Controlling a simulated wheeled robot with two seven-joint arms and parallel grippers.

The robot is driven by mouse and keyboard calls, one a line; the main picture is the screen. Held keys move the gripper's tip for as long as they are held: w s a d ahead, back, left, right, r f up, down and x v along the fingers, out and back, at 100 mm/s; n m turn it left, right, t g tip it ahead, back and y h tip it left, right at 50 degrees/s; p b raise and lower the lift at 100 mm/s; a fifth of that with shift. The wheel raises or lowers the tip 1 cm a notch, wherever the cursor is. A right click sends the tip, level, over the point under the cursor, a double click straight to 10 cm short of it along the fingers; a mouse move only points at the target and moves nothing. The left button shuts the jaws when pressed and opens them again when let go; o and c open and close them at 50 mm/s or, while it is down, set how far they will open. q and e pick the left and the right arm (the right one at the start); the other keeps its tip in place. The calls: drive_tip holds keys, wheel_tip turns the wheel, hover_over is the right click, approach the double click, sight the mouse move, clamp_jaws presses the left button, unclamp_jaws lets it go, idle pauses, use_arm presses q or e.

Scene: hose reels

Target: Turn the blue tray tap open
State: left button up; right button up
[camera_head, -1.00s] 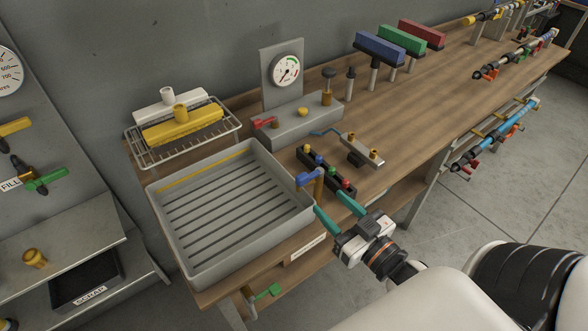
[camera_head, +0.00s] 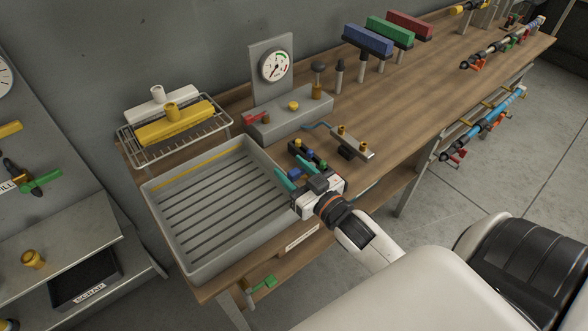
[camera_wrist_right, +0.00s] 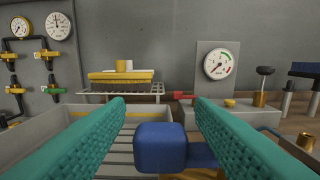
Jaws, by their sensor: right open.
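The blue tap handle (camera_wrist_right: 161,147) is large and low in the middle of the right wrist view, with a blue arm running right from it and a brass part below. It lies between the two teal fingers of my right gripper (camera_head: 286,164), with space on both sides. The gripper is open, at the right side of the grey slatted tray (camera_head: 215,208). In the head view the gripper largely hides the tap. The tray is also partly visible in the right wrist view, behind the handle. My left gripper is out of view.
A grey block (camera_head: 290,122) with a pressure gauge (camera_head: 276,66) and a red lever stands behind. A wire rack (camera_head: 143,158) with yellow and white pieces stands behind the tray.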

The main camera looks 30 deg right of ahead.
drive_tip(key=c, duration=1)
